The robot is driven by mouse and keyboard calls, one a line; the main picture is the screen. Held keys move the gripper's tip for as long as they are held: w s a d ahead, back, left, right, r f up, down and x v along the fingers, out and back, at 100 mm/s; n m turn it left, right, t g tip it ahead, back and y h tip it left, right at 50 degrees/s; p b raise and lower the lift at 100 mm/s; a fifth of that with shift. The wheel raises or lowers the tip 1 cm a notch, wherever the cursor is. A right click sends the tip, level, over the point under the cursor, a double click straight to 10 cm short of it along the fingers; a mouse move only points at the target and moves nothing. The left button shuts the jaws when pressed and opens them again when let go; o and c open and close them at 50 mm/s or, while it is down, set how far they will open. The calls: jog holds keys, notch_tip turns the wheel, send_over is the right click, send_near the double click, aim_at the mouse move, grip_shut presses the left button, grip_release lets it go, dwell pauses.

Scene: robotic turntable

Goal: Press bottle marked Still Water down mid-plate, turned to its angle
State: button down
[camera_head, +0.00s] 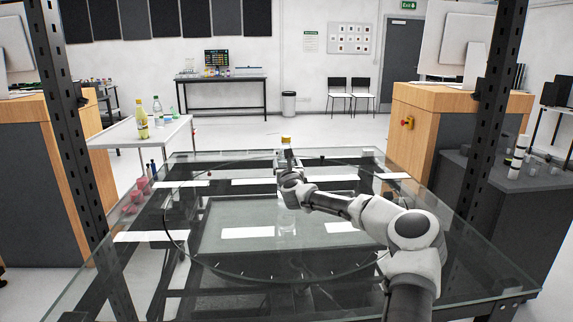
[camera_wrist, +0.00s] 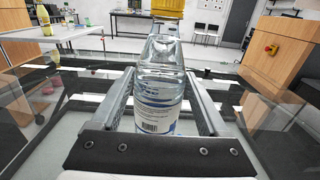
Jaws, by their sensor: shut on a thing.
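The clear bottle (camera_wrist: 158,92) with a white and blue label and a yellow cap stands upright between the two jaws of my gripper (camera_wrist: 160,103) in the wrist view. Its barcode faces the camera; I cannot read a name on the label. In the head view the yellow cap (camera_head: 286,140) shows just above my gripper (camera_head: 289,165), which is shut on the bottle. The glass plate (camera_head: 225,262) with its round ring lies below. The bottle's base is hidden, so I cannot tell whether it touches the glass.
A white side table (camera_head: 128,134) at left carries a yellow bottle (camera_head: 142,122) and other bottles. Several pink pieces (camera_head: 138,192) lie near the glass table's left edge. Dark uprights stand at both sides. Most of the glass around my gripper is clear.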

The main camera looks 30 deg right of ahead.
jog(key=shift+a+f+b, duration=0.1)
jog(key=shift+f+b, duration=0.4)
jog(key=shift+f, duration=0.1)
dwell(1.2)
dwell(0.5)
jog(key=shift+c, duration=0.2)
grip_release()
jog(key=shift+o, duration=0.2)
jog(key=shift+r, duration=0.1)
jog(key=p+v, duration=0.2)
jog(key=v, duration=1.5)
jog(key=shift+s, duration=0.2)
